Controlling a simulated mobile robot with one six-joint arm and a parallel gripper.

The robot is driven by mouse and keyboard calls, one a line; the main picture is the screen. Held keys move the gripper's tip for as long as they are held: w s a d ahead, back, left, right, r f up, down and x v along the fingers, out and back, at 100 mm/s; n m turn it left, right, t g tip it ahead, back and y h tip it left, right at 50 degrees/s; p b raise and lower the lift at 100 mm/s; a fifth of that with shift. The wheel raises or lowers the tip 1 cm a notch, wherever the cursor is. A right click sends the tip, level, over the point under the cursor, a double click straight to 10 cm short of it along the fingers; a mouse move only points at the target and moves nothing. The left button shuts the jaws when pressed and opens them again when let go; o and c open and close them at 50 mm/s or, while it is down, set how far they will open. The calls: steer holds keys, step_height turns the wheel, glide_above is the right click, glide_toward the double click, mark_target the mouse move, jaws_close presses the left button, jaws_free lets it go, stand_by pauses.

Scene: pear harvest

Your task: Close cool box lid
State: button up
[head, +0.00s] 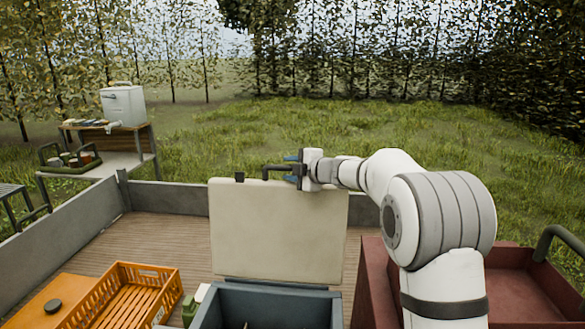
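The cool box (270,291) is blue-grey and stands at the bottom middle of the head view. Its cream lid (270,232) stands upright at the back of the box, so the box is open. My gripper (285,170) is at the top edge of the lid, right of its middle, reaching in from the right and pointing left. Dark fingers with blue parts show there. I cannot tell whether they touch the lid or how far apart they are. Most of the box's inside is cut off by the frame.
An orange crate (120,296) and a small green item (189,308) are left of the box. A red bin (520,290) is on the right, behind my arm. Low grey walls (60,232) edge the wooden deck. A table with a white container (123,104) stands beyond on grass.

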steer(key=shift+c, duration=0.4)
jaws_close()
steer(key=shift+s+f, duration=0.1)
